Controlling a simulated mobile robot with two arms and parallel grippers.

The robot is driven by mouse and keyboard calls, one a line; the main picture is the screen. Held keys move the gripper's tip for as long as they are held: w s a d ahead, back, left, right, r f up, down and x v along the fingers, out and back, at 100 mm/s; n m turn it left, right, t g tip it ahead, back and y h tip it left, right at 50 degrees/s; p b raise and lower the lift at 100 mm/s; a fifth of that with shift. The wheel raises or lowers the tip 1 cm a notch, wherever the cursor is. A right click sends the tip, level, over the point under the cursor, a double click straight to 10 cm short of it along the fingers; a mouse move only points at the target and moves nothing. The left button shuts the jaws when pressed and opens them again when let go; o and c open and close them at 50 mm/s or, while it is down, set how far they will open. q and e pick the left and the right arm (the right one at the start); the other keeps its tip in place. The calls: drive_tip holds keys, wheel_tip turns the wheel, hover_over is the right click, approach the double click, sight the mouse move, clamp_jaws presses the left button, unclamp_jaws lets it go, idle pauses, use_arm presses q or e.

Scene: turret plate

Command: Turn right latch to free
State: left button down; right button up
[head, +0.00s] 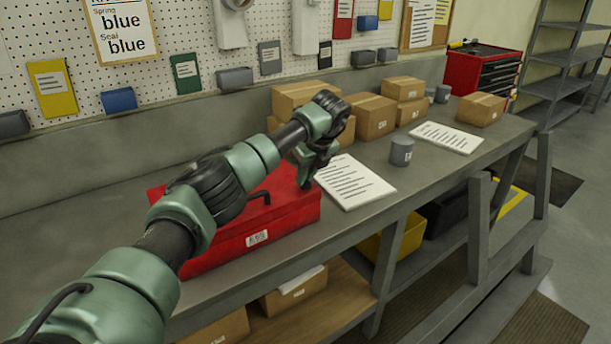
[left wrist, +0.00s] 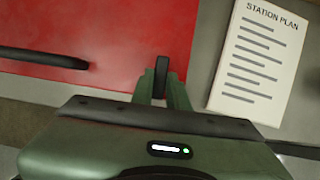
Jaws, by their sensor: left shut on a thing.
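A red box (head: 250,232) with a white label on its front lies on the grey workbench, partly hidden by my left arm. My left gripper (head: 307,180) points down at the box's right end. In the left wrist view the gripper's green fingers (left wrist: 162,92) are close together around a small upright dark piece (left wrist: 161,70), which looks like the right latch, near the right edge of the red lid (left wrist: 115,30). A black handle (left wrist: 42,58) lies on the lid to the left. How far the latch is turned cannot be told. My right gripper is not in view.
A printed sheet (head: 350,183), in the left wrist view the "STATION PLAN" (left wrist: 258,60), lies right of the box. A grey cup (head: 401,152) and another sheet (head: 447,137) lie farther right. Cardboard boxes (head: 372,118) stand behind, near the wall.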

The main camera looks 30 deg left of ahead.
use_arm(q)
drive_tip(key=shift+r, duration=0.1)
drive_tip(key=c, duration=1.4)
unclamp_jaws()
drive_tip(key=shift+d+r, duration=0.2)
drive_tip(key=shift+r, duration=0.15)
drive_tip(key=b+v, duration=0.2)
drive_tip(key=v, duration=0.5)
